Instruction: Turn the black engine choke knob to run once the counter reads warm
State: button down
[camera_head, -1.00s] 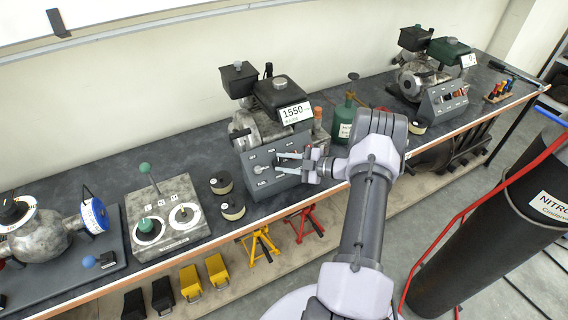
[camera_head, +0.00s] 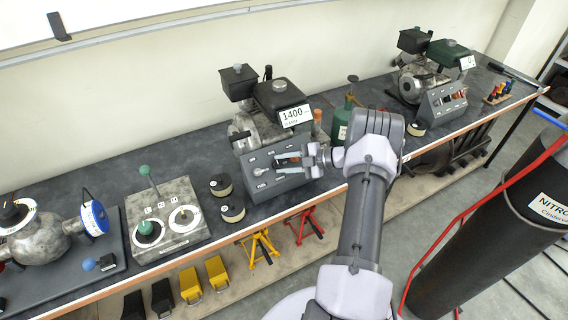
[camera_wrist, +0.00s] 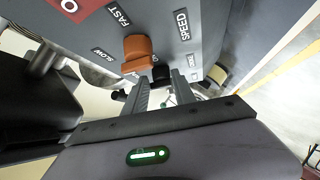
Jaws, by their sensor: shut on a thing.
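The black choke knob (camera_wrist: 161,75) shows in the wrist view between the fingertips of my gripper (camera_wrist: 160,82), beside an orange knob (camera_wrist: 138,50). My gripper is shut on the black knob; the fingers hide part of it. In the head view my gripper (camera_head: 277,164) reaches from the right onto the grey control panel (camera_head: 262,158) of the black-topped engine (camera_head: 278,96). I cannot make out the choke knob there.
A green bottle (camera_head: 341,122) stands just right of the panel. Two dark round tins (camera_head: 232,209) sit to its left. Another engine with a green top (camera_head: 449,52) is farther right. A dark gas cylinder (camera_head: 487,245) stands at the right front.

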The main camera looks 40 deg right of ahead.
jog(key=shift+s+a+f, duration=0.2)
jog(key=shift+a+f, duration=0.05)
jog(key=shift+f, duration=0.2)
jog(key=c, duration=1.2)
grip_release()
jog(key=shift+o, duration=0.2)
jog(key=shift+w+r, duration=0.1)
jog(key=shift+r, duration=0.05)
jog(key=shift+d+r, duration=0.1)
jog(key=p+v, duration=0.3)
jog(key=v, duration=1.4)
jog(key=shift+d+r, duration=0.1)
jog(key=shift+d, duration=0.05)
